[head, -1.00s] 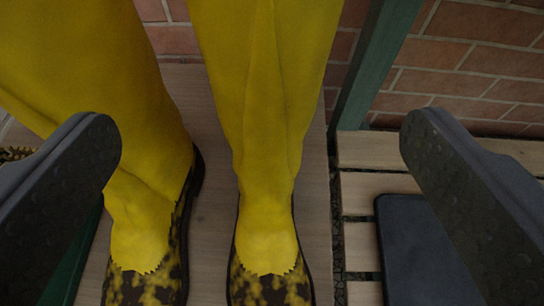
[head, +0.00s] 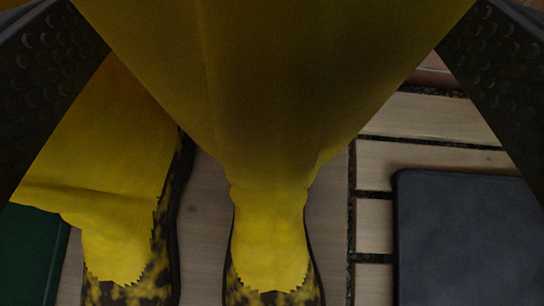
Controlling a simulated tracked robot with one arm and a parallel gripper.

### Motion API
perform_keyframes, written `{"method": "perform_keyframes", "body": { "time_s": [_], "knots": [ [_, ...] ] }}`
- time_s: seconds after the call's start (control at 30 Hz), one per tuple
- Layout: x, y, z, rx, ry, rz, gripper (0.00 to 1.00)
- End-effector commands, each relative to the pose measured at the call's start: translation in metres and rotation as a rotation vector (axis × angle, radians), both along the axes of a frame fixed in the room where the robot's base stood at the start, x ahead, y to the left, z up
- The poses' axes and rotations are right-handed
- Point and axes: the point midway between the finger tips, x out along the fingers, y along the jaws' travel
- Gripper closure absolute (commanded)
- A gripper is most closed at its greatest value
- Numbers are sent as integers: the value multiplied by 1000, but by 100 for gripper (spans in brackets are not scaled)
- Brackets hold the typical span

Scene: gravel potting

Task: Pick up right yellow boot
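The right yellow boot (head: 270,130) fills the middle of the head view, its shaft wide at the top and its dark, yellow-mottled toe at the bottom. The left yellow boot (head: 100,165) stands beside it on the left. My gripper (head: 270,70) is open, with one dark, textured finger at each side of the right boot's shaft. The fingertips lie outside the picture or behind the shaft. The right finger seems to meet the shaft's edge in the picture; I cannot tell whether either finger touches it.
Both boots stand on a wooden board (head: 205,235). To the right is slatted wood (head: 430,120) with a dark flat slab (head: 465,240) on it. A green surface (head: 30,250) shows at the lower left.

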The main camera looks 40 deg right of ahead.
Motion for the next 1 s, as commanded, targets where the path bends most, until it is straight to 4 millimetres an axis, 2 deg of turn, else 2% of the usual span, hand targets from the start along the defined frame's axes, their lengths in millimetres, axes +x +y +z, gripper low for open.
{"method": "perform_keyframes", "body": {
  "time_s": [0.07, 0.4, 0.73, 1.0],
  "knots": [
    [0, 0, 0, 0, 0, 0, 11],
    [-1, 0, 0, 1, 0, -1, 100],
    [-1, 0, 3, 2, 1, -1, 100],
    [0, 0, 24, 1, -1, -2, 100]
  ]
}}
